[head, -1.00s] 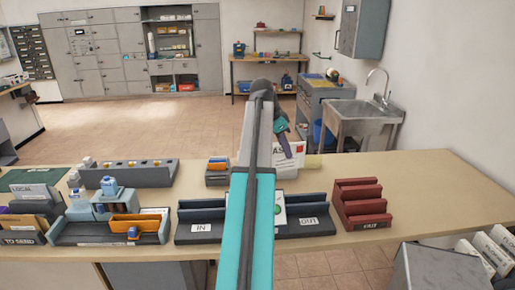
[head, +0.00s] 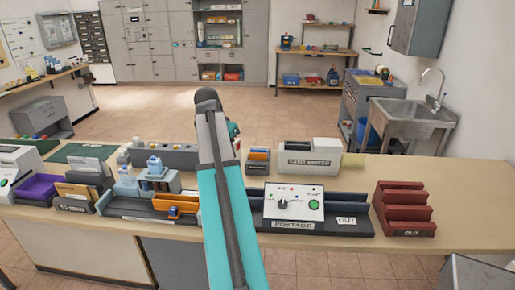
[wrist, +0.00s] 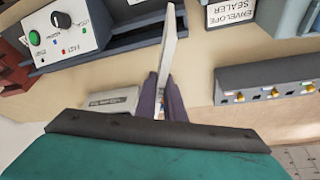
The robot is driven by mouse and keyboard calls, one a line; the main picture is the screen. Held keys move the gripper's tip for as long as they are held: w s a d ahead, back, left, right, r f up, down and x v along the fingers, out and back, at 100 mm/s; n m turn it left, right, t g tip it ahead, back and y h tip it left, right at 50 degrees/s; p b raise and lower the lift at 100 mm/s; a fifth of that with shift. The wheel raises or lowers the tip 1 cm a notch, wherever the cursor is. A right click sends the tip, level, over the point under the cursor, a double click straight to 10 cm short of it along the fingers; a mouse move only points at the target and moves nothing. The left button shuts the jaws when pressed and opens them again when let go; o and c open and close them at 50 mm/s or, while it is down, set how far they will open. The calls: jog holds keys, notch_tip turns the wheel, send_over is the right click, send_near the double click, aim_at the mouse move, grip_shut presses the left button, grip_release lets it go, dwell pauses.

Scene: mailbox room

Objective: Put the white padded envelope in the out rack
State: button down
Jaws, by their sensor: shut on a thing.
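In the wrist view my gripper (wrist: 163,88) is shut on a thin white piece, the white padded envelope (wrist: 169,42), seen nearly edge-on and sticking out past the fingertips over the counter. In the head view my arm hides the fingers and the envelope. A red stepped rack (head: 405,204), whose front label appears to read OUT, stands at the counter's right. A dark blue rack (head: 366,229) with an OUT card is just left of it, partly behind the postage machine. Both racks stand right of my arm in the head view.
The white postage machine (head: 293,202) stands in front of the dark rack. The card writer (head: 307,159) is behind it. The counter top (head: 455,190) is bare right of the red rack.

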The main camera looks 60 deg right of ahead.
jog(key=w+a+f+n+t+y, duration=0.15)
jog(key=w+a+n, duration=0.35)
jog(key=w+a, duration=0.6)
jog(key=w+a+f+n+t, duration=0.15)
jog(key=w+a+n, duration=0.35)
jog(key=a, duration=1)
jog(key=w+a+n+y, duration=0.1)
jog(key=a+n, duration=0.3)
jog(key=a, duration=1)
jog(key=w+a+f+n+t+y, duration=0.1)
jog(key=w+a+n+y, duration=0.1)
jog(key=a, duration=1.2)
jog(key=w+n, duration=0.1)
jog(key=w, duration=0.1)
jog(key=shift+w+f+n, duration=0.25)
jog(key=shift+w+n, duration=0.05)
jog(key=shift+n, duration=0.1)
jog(key=shift+s, duration=0.15)
